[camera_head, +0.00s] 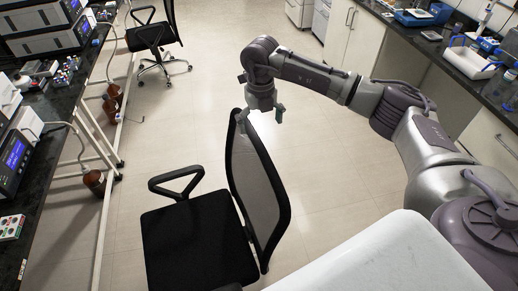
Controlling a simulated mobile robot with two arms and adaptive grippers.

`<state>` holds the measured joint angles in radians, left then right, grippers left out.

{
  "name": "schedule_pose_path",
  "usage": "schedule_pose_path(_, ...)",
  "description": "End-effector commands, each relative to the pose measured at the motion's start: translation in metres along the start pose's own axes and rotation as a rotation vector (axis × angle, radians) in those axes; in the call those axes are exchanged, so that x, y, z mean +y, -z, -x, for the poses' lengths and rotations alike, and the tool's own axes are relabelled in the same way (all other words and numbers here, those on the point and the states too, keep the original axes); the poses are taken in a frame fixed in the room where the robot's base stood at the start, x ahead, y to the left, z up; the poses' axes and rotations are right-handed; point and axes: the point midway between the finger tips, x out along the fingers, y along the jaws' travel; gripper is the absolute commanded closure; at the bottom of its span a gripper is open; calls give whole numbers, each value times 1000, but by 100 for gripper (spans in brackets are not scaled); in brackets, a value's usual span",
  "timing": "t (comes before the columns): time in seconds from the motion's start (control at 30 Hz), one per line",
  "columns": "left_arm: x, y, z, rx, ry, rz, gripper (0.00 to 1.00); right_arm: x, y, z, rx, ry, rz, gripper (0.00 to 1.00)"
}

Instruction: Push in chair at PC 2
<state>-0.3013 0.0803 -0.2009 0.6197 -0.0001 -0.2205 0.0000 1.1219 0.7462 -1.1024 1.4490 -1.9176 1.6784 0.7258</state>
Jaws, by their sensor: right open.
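A black office chair (190,240) with a mesh back (258,185) stands in the middle front of the head view. Its seat lies to the left of its back, and one armrest (177,184) shows on its far side. My right gripper (262,113) is open, pointing down at the top of the chair's back. Whether it touches the back I cannot tell. A second black chair (152,35) on a wheeled base stands farther off by the left bench. My left gripper is out of view. No PC label can be read.
A dark-topped left bench (62,105) carries instruments with blue screens (14,155). Brown bottles (95,182) stand beneath it. A right bench (420,35) with white cabinets holds lab gear.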

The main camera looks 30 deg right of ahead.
Motion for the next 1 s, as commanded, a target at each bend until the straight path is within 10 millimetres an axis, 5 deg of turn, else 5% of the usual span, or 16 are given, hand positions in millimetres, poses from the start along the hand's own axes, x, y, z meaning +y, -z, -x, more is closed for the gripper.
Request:
schedule_pose_path(0.53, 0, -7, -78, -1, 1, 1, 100, 2, 1, -115, 1, -4, 4, 0)
schedule_pose_path(0.93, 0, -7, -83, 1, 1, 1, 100, 3, 0, -124, 0, -5, 5, 0)
schedule_pose_path(1.0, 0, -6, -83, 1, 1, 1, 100, 3, 1, -124, 0, -5, 5, 10)
